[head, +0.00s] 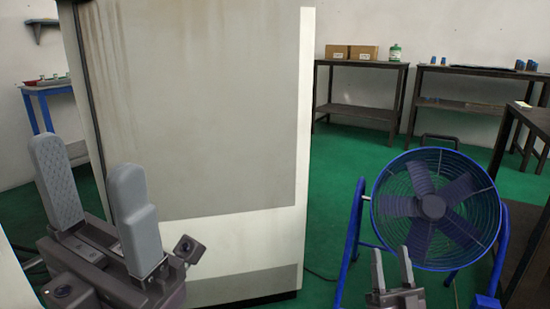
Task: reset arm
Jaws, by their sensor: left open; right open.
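My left gripper (97,205) is large in the lower left of the head view, its two grey padded fingers pointing up and spread apart with nothing between them. My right gripper (391,273) shows at the bottom right, smaller, with its two thin grey fingers pointing up and apart. It is empty and appears in front of the lower left part of a blue fan. No indexing chuck can be made out in this view.
A tall beige cabinet (215,110) stands in the middle. The blue fan (436,207) is at the right. Dark tables (358,110) with boxes (351,52) line the back wall, and a blue table (48,87) is at the left. Green floor (335,180) is open between cabinet and fan.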

